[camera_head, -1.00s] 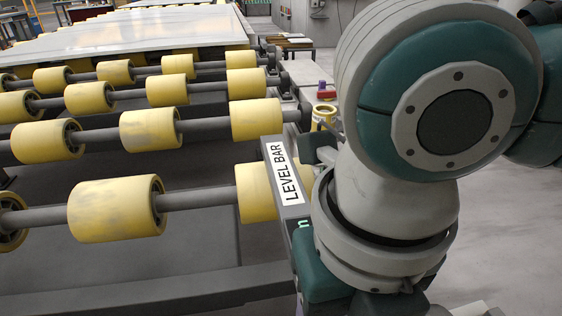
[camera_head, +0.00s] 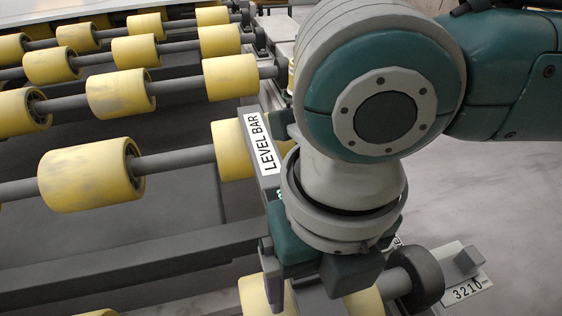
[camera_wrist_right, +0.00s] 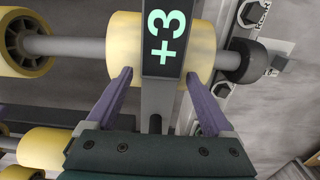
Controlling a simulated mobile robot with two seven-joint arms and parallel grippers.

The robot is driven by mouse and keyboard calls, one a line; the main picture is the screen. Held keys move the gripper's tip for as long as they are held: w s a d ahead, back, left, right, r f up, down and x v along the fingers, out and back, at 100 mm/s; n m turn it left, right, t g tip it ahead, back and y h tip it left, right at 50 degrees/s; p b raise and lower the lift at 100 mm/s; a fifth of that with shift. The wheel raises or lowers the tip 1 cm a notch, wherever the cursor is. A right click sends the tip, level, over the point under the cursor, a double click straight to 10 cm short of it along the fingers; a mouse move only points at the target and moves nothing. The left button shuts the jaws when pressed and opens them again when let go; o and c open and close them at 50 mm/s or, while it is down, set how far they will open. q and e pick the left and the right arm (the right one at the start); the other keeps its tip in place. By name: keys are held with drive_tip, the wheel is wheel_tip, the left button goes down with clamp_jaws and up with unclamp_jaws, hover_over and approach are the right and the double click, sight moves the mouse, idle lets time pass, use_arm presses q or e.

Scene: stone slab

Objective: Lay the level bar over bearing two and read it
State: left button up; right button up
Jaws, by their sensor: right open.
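The level bar (camera_head: 263,150) is a grey bar with a white "LEVEL BAR" label; in the head view it shows beside a yellow roller, partly hidden by my right arm. In the right wrist view the bar (camera_wrist_right: 163,88) passes over a yellow roller, and its display reads "+3" in green. My right gripper (camera_wrist_right: 158,76) is open, its two purple fingers on either side of the bar with gaps between. In the head view one purple finger of it shows below the teal wrist. A dark round bearing (camera_wrist_right: 248,61) sits at the shaft's right end; its number is unreadable.
Several yellow rollers (camera_head: 92,178) on grey shafts fill the left of the head view. A grey cross beam (camera_head: 140,262) runs below them. Pale floor is clear at right.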

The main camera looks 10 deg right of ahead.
sight(315, 289)
wheel_tip(315, 289, up, 12)
drive_tip(key=p, duration=0.3)
drive_tip(key=shift+r, duration=0.15)
